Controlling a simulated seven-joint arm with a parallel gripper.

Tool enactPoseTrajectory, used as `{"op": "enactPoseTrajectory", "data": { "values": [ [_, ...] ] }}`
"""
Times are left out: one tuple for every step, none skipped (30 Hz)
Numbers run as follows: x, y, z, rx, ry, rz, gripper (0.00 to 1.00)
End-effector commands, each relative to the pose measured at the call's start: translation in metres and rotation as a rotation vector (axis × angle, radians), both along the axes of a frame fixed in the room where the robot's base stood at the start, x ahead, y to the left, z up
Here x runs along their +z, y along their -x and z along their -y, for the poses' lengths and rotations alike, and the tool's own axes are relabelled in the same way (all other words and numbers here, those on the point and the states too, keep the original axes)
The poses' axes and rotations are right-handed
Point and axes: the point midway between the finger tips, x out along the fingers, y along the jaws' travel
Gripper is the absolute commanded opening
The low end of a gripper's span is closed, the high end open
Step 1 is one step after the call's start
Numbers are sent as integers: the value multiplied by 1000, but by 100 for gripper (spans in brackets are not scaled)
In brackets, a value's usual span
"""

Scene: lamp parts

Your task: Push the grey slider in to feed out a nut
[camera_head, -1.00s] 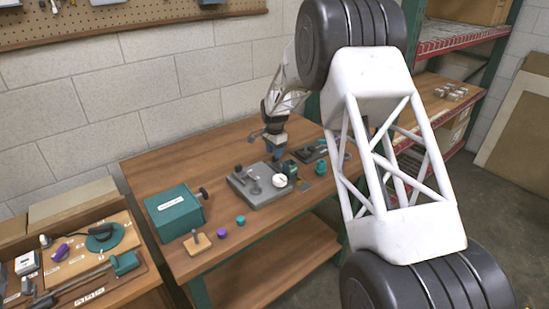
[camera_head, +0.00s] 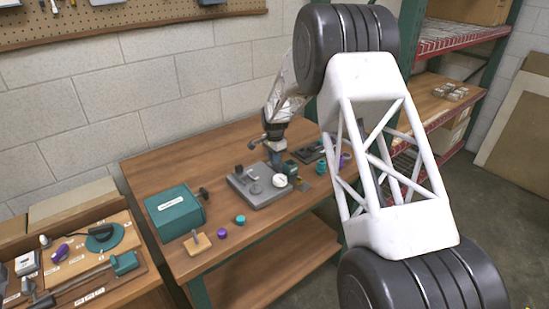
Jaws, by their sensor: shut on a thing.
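My gripper (camera_head: 276,158) points down over the middle of the workbench, at the back right of the grey fixture plate (camera_head: 262,196). It is small and partly lost against the parts behind it. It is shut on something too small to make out. A small green block (camera_head: 291,169) stands just right of the gripper, close to it; I cannot tell whether they touch. I cannot clearly make out the grey slider or any nut at this size. A round white part (camera_head: 280,181) sits on the right of the plate.
A teal box (camera_head: 174,212) stands on the bench's left, with a wooden block with a peg (camera_head: 197,243), a purple cap (camera_head: 222,233) and a teal cap (camera_head: 240,219) in front. A dark tray (camera_head: 308,152) lies right of the gripper. My arm covers the bench's right end.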

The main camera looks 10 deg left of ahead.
Motion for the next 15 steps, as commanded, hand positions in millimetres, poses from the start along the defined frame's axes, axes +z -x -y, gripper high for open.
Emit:
{"op": "enactPoseTrajectory", "data": {
  "values": [
    [0, 0, 0, 0, 0, 0, 0],
    [0, 0, 0, 0, 0, 0, 0],
    [0, 0, 0, 0, 0, 0, 0],
    [0, 0, 0, 0, 0, 0, 0],
    [0, 0, 0, 0, 0, 0, 0],
    [0, 0, 0, 0, 0, 0, 0],
    [0, 1, 1, 0, 0, 0, 0],
    [0, 2, 2, 0, 0, 0, 0],
    [0, 3, 3, 0, 0, 0, 0],
    [0, 5, 5, -1, 1, -1, 0],
    [0, 6, 7, -1, 1, -1, 0],
    [1, 8, 9, -1, 0, 0, 0],
    [1, 10, 11, -1, 0, 0, 0],
    [2, 11, 12, -1, -1, 1, 0],
    [1, 13, 14, -1, -1, 1, 0]
  ]
}}
